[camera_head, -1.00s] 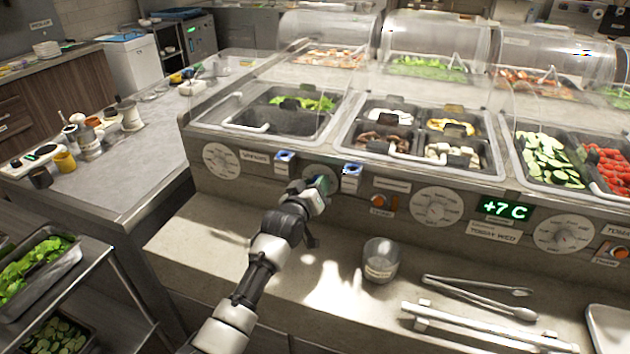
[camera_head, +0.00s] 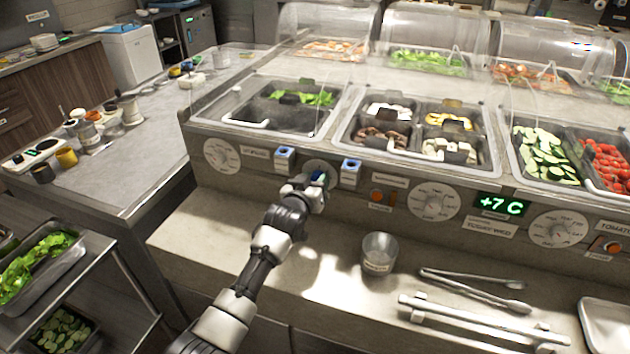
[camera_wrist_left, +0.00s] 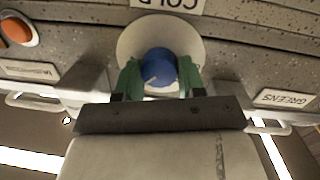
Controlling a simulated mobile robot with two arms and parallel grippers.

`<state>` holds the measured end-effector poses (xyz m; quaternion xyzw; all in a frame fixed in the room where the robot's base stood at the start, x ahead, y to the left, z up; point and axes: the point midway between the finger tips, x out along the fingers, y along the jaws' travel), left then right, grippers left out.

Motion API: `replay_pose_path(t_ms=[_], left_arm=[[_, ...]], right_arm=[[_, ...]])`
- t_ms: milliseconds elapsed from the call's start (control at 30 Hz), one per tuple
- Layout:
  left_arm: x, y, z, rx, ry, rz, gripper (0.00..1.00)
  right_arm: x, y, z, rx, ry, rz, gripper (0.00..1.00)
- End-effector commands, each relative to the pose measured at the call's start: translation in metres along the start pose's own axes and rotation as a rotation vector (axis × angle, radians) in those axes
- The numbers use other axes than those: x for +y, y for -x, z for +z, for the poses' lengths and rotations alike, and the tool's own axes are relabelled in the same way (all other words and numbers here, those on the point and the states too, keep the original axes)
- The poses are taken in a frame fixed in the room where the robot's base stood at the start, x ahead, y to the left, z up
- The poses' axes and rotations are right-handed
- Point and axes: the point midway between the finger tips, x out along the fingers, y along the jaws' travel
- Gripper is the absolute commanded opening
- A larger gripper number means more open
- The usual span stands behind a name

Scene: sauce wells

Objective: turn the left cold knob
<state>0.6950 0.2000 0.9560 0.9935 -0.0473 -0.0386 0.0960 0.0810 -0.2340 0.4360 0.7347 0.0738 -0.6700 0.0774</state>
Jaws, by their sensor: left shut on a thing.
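The left cold knob (camera_wrist_left: 157,67) is blue with a pale pointer mark and sits on a round pale disc (camera_wrist_left: 128,45) under a label reading COLD, seen upside down in the left wrist view. The green fingers of my left gripper (camera_wrist_left: 160,78) are on either side of the knob, shut on it. In the head view my left gripper (camera_head: 318,180) is at the counter's front panel, between two small blue-and-white fittings (camera_head: 284,158), and hides most of the knob and disc. My right gripper is not in view.
White dials (camera_head: 222,155) and an orange switch (camera_head: 383,196) line the panel. A +7 C display (camera_head: 502,204) glows green. A metal cup (camera_head: 380,252) and tongs (camera_head: 470,289) rest on the ledge below. Food pans (camera_head: 420,135) sit above.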

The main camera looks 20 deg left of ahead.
Motion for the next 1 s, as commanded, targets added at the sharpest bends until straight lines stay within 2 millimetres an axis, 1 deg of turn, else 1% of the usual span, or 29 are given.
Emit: replay_pose_path(t_ms=[67,100,233,500,633,767,1000], left_arm=[[0.000,0.000,0.001,-0.001,0.000,0.000,0.16],[0.000,0.000,0.001,-0.001,0.001,0.000,0.44],[0.000,0.000,0.001,-0.001,0.001,0.000,0.64],[0.000,0.001,0.000,0.000,0.002,0.000,0.65],[0.000,0.008,0.001,0.000,0.002,0.000,0.65],[-0.001,0.026,0.001,0.000,0.001,0.000,0.65],[0.000,0.073,0.002,-0.001,0.002,0.000,0.65]], right_arm=[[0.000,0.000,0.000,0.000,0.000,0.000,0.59],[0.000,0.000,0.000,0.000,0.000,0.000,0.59],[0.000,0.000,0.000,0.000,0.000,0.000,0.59],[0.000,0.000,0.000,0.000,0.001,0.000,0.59],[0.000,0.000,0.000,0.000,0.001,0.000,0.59],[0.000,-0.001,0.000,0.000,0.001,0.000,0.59],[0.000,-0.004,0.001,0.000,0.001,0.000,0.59]])
